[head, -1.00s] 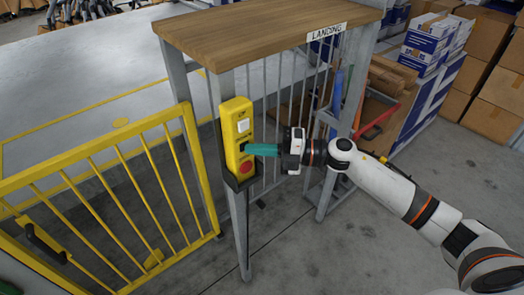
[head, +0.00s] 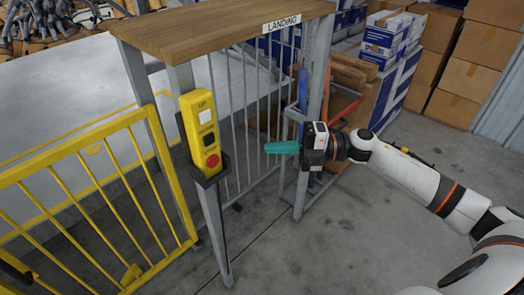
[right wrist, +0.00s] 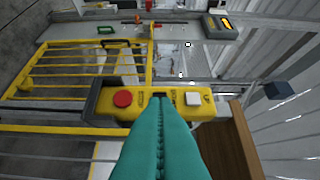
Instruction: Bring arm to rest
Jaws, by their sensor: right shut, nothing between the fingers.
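My right gripper (head: 268,148) has teal fingers pressed together with nothing between them. In the head view it points left and hangs in the air to the right of the yellow control box (head: 200,130), apart from it. The box is mounted on a grey post and has a white button on top, a dark button in the middle and a red button below. In the right wrist view the shut fingers (right wrist: 158,105) point at the same box (right wrist: 140,103), with the red button on the left and the white button on the right. My left gripper is not in view.
A yellow barred gate (head: 90,190) stands left of the post. A wooden-topped frame (head: 215,30) with a LANDING sign and grey bars is behind. Cardboard boxes (head: 478,70) and blue-white cartons (head: 385,40) stand at the back right. Grey floor (head: 340,240) is clear in front.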

